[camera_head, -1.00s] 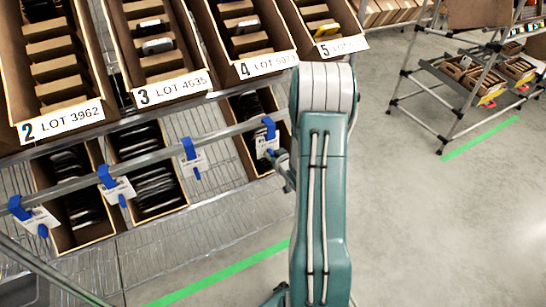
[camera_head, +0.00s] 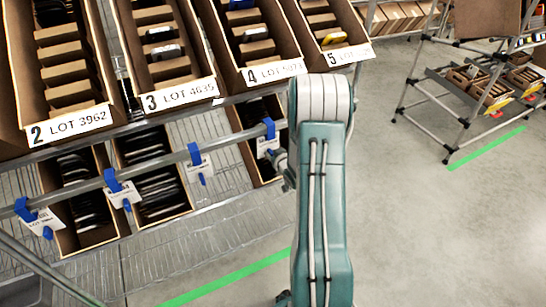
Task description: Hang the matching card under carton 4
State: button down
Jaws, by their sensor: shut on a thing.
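Carton 4 (camera_head: 229,45) is tilted on the upper shelf, its front label (camera_head: 276,72) reading 4 and a lot number I cannot read surely. A grey rail (camera_head: 235,136) runs below the cartons. A white card (camera_head: 267,146) with a blue clip (camera_head: 269,128) is at the rail below carton 4. My gripper (camera_head: 281,163) is mostly hidden behind my arm; its visible part is right beside this card and it is shut on it. The card's print is too small to read. Whether the clip is fully on the rail is unclear.
Three other cards with blue clips hang along the rail: a left one (camera_head: 40,220), a middle one (camera_head: 122,194) and one under carton 3 (camera_head: 199,164). Lower bins (camera_head: 152,172) stand behind the rail. A wheeled rack (camera_head: 470,100) is at right; the floor between is clear.

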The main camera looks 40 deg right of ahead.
jog(key=shift+w+d, duration=0.15)
jog(key=shift+w, duration=0.5)
jog(key=shift+f, duration=0.65)
jog(key=shift+f, duration=0.15)
jog(key=c, duration=0.6)
grip_release()
